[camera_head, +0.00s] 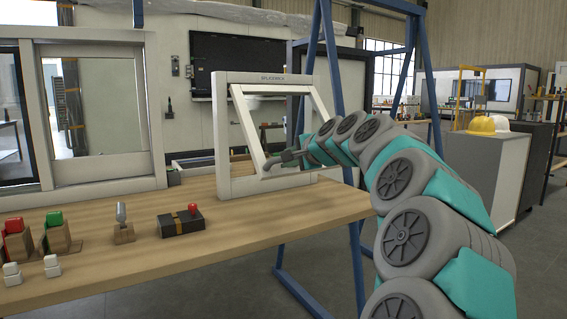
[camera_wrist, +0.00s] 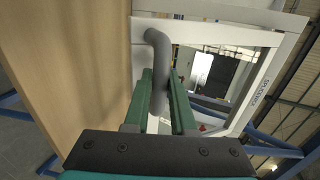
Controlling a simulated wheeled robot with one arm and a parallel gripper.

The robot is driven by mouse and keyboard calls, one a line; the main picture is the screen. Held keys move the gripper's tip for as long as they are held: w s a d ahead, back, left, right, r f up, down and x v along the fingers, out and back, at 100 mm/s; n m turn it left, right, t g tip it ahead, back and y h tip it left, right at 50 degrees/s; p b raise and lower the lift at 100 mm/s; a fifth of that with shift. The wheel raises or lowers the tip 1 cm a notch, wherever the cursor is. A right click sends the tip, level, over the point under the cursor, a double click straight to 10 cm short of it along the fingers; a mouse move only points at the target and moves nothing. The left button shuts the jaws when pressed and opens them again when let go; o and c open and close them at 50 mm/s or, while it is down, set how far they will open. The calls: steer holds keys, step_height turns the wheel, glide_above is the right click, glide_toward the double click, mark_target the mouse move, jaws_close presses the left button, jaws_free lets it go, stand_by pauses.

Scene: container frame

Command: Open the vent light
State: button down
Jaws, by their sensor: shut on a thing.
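The vent light is a small white window (camera_head: 222,140) standing on the wooden bench. Its inner sash (camera_head: 248,128) sits at a slant inside the upright outer frame, so it looks tilted partly out of the frame. A grey bent handle (camera_head: 274,162) is at the sash's lower edge. My gripper (camera_head: 292,156) reaches in from the right and is shut on the handle. In the wrist view the green fingers of my gripper (camera_wrist: 161,78) lie on both sides of the grey handle (camera_wrist: 158,45). The handle's lower part is partly hidden between the fingers.
The wooden bench (camera_head: 130,250) carries red and green switches (camera_head: 55,219), a small lever (camera_head: 122,213) and a black box (camera_head: 181,222) at front left. A larger white window (camera_head: 155,110) stands at left. Blue posts (camera_head: 343,150) rise behind the bench's right end.

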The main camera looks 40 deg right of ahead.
steer(key=shift+s+r, duration=0.2)
steer(key=shift+r, duration=0.45)
steer(key=c, duration=1.1)
jaws_free()
steer(key=shift+d, duration=0.1)
steer(key=shift+c, duration=0.2)
steer(key=o, duration=0.4)
steer(key=shift+w+f, duration=0.1)
steer(key=shift+f, duration=0.15)
steer(key=b+v, duration=0.1)
steer(key=v, duration=0.7)
steer(key=shift+f, duration=0.1)
steer(key=shift+w, duration=0.1)
